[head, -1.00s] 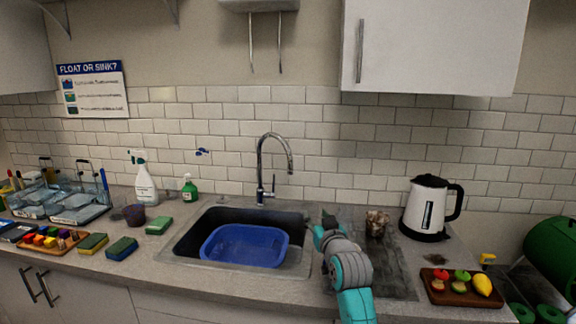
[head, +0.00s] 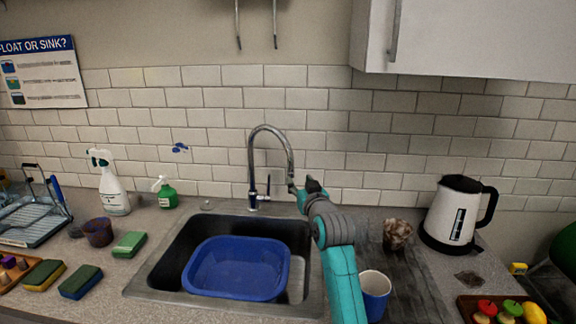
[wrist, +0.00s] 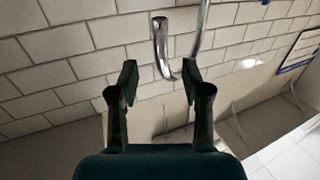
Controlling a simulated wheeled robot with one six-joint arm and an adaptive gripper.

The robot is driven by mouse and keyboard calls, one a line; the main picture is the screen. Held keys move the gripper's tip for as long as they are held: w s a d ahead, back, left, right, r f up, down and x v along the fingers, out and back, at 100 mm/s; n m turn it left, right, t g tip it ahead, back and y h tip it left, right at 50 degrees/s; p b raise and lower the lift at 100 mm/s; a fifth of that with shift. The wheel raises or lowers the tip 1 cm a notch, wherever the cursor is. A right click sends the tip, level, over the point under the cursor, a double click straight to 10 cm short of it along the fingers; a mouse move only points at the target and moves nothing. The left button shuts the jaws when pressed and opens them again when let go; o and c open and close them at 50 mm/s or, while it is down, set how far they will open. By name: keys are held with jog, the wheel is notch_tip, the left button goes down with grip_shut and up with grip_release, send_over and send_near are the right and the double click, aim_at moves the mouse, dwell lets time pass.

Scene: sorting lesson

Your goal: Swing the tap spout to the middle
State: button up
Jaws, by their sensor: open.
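The chrome tap (head: 252,165) stands behind the sink, with a tall arched neck. Its spout (head: 290,165) swings over to the right in the head view and its end hangs down. My gripper (head: 303,188) is at the right side of the spout's end. In the wrist view my gripper (wrist: 159,75) is open, one finger at each side. The spout's end (wrist: 160,45) shows between and beyond the fingertips there; contact cannot be told. The tap's neck (wrist: 203,30) shows to its right. The sink (head: 170,255) lies below.
A blue basin (head: 237,270) sits in the sink. A blue cup (head: 375,290) stands beside my arm, with a brown patterned cup (head: 397,234) and a kettle (head: 458,215) farther right. A green bottle (head: 166,193) and a spray bottle (head: 112,190) stand left of the sink.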

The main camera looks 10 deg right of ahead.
aim_at(292, 170)
jog(key=w, duration=1)
jog(key=shift+w+a, duration=0.1)
jog(key=shift+a, duration=0.2)
grip_shut()
